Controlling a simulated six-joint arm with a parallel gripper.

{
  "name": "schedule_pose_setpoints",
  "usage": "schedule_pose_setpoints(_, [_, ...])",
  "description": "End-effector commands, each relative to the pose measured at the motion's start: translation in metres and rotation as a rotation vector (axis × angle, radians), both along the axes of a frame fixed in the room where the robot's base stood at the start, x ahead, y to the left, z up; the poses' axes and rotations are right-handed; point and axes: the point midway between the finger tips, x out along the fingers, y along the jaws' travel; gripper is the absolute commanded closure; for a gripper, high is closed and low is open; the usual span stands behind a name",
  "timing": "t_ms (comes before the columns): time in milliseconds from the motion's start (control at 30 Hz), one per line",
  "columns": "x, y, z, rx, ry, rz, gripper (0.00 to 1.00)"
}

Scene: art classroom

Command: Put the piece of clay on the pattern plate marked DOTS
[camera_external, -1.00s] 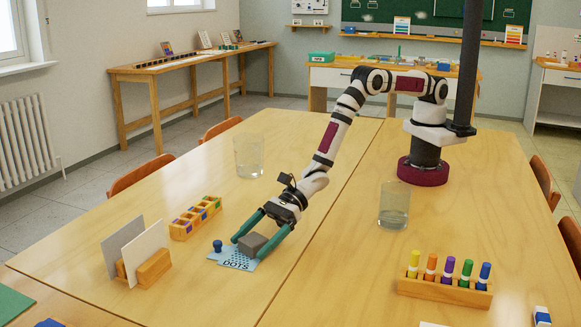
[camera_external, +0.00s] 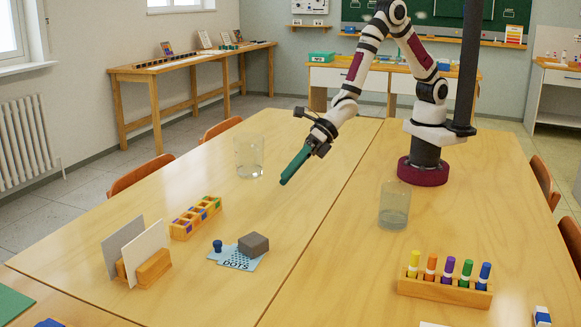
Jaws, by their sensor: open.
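The grey-brown block of clay (camera_external: 254,244) rests on the light blue pattern plate marked DOTS (camera_external: 236,261), on the plate's right back part. The plate lies flat on the table with its dots and the word DOTS showing at the front. A small blue knob (camera_external: 217,246) stands at the plate's left. My gripper (camera_external: 284,182) is raised above the table, behind and to the right of the clay, apart from it. It is open and empty, with its green fingers seen nearly edge-on.
A wooden box with coloured compartments (camera_external: 195,218) and a wooden card holder (camera_external: 150,268) stand to the left. Two clear glasses, one at the back (camera_external: 249,157) and one at the right (camera_external: 394,206), stand on the table. A rack of coloured markers (camera_external: 445,289) is front right.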

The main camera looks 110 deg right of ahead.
Motion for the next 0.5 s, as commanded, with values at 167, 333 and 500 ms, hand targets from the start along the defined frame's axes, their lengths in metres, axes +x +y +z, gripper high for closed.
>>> schedule_pose_setpoints(167, [-0.142,-0.059,0.073,0.742,0.463,-1.092,0.05])
schedule_pose_setpoints(333, [-0.307,-0.061,0.104,1.19,0.623,-2.188,0.05])
schedule_pose_setpoints(500, [-0.379,-0.048,0.113,1.289,0.582,-2.731,0.05])
